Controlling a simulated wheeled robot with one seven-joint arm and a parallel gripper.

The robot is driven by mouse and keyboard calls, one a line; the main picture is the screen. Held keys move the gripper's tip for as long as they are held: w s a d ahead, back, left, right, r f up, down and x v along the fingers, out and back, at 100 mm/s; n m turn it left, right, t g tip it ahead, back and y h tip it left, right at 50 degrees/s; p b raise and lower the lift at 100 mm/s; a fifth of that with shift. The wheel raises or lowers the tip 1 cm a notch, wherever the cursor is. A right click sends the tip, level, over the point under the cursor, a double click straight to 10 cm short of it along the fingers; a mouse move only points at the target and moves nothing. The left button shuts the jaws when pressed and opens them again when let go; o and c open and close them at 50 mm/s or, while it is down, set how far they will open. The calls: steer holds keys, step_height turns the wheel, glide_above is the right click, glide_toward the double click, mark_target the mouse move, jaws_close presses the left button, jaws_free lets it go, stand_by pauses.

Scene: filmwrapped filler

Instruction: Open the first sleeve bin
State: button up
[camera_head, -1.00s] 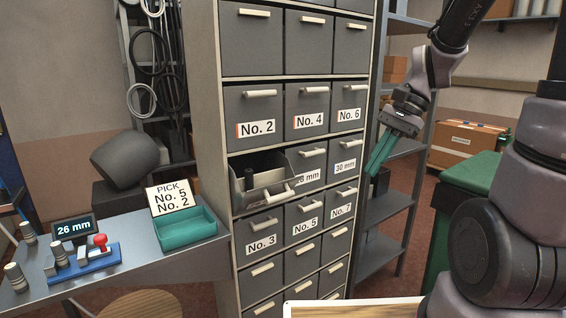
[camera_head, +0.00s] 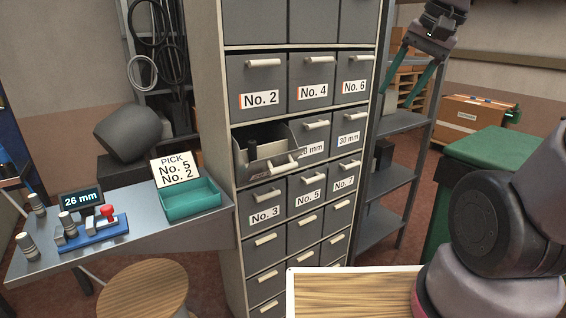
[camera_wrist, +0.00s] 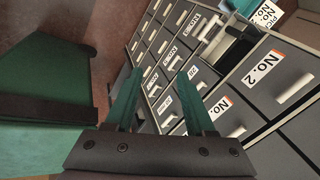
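A grey cabinet (camera_head: 232,175) holds rows of grey bins. In the row reading 28 mm (camera_head: 311,149) and 30 mm (camera_head: 349,139), the leftmost bin (camera_head: 270,170) stands pulled out and tilted open, with a dark cylindrical thing inside. Its own label cannot be read. The No. 2 bin (camera_head: 262,78) and No. 5 bin (camera_head: 309,195) are shut. My gripper (camera_head: 398,106) is right of the cabinet, apart from it, with its teal fingers spread. In the wrist view my gripper (camera_wrist: 159,75) is open and empty, and the open bin (camera_wrist: 232,45) shows beyond it.
A side table carries a card reading PICK No. 5 No. 2 (camera_head: 175,169), a teal tray (camera_head: 192,207) and a 26 mm display (camera_head: 81,199). A stool (camera_head: 143,285) stands before it. Grey shelving (camera_head: 395,170) and a green-lidded container (camera_head: 485,150) are at right.

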steer(key=w+a+f+m+g+y, duration=0.3)
steer(key=w+a+f+g, duration=0.2)
steer(key=f, duration=0.2)
steer(key=w+a+f+m+g+y, duration=0.4)
steer(key=w+a+f+g, duration=0.15)
steer(key=f, duration=0.25)
steer(key=m+y, duration=1)
glide_toward(282, 168)
steer(key=shift+g, duration=0.35)
steer(key=x, duration=0.6)
steer(key=w+x, duration=0.1)
steer(key=x, duration=0.2)
steer(key=shift+a+f, duration=0.25)
steer(key=shift+a, duration=0.3)
steer(key=shift+c, duration=0.2)
jaws_close()
